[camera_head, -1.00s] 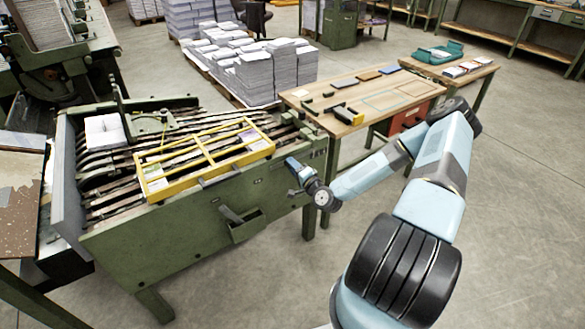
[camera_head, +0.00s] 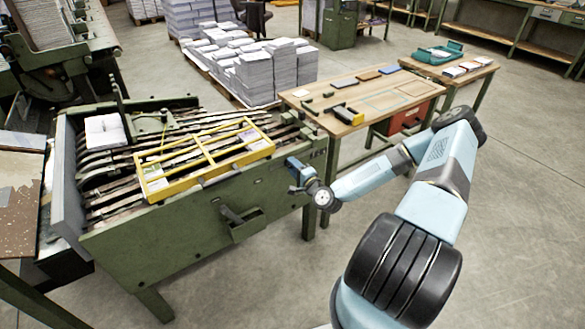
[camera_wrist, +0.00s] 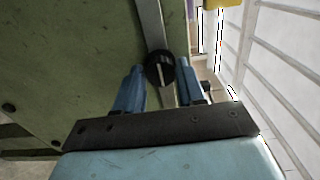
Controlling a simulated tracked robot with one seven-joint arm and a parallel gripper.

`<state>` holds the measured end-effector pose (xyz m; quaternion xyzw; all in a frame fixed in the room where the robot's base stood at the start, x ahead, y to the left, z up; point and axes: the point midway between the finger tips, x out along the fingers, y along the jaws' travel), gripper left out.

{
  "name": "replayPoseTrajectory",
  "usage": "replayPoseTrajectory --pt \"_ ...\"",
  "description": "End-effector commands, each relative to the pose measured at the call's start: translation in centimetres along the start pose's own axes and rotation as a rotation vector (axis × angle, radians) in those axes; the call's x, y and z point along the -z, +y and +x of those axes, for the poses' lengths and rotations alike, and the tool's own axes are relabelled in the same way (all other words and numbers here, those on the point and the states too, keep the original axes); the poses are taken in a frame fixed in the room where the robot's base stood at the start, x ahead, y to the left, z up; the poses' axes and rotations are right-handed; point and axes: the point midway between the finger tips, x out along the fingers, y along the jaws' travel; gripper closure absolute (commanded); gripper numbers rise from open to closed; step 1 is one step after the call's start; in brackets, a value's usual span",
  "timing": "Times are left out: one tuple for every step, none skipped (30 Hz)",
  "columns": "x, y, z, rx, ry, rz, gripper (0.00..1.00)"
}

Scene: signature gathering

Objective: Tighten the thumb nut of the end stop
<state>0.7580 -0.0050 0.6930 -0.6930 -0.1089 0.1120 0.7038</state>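The thumb nut appears as a round black knob (camera_wrist: 160,68) with a pale bar across its face, in the wrist view. Narrow gaps seem to show beside the knob; contact cannot be told. In the head view my gripper (camera_head: 291,163) is at the right end of the green machine (camera_head: 175,245), where the knob is too small to make out.
A yellow frame guard (camera_head: 205,158) lies over the machine top, close to my gripper's left. A wooden table (camera_head: 375,95) with tools stands behind my arm. Paper stacks (camera_head: 265,72) are at the back. Open floor lies in front and to the right.

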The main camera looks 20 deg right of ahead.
Motion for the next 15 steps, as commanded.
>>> replayPoseTrajectory --pt "0.25 0.34 -0.15 -0.007 0.005 0.000 0.59" --pt "0.24 0.31 -0.14 -0.006 0.005 0.000 0.56" --pt "0.22 0.27 -0.12 -0.005 0.004 0.000 0.52" --pt "0.20 0.24 -0.11 -0.005 0.004 0.000 0.49" --pt "0.17 0.21 -0.09 -0.004 0.003 0.000 0.46" --pt "0.14 0.18 -0.08 -0.003 0.003 -0.001 0.42" --pt "0.13 0.15 -0.07 -0.003 0.002 -0.001 0.40" --pt "0.11 0.13 -0.06 -0.002 0.002 -0.001 0.39" --pt "0.09 0.10 -0.05 -0.002 0.002 -0.001 0.39" --pt "0.07 0.09 -0.04 -0.001 0.001 -0.001 0.39" --pt "0.06 0.07 -0.03 -0.001 0.001 -0.001 0.39" --pt "0.05 0.05 -0.03 -0.001 0.001 -0.001 0.39" --pt "0.04 0.04 -0.03 0.000 0.001 -0.001 0.39" --pt "0.03 0.03 -0.04 0.000 0.000 -0.001 0.39" --pt "0.03 0.03 -0.12 0.000 0.000 -0.001 0.39"
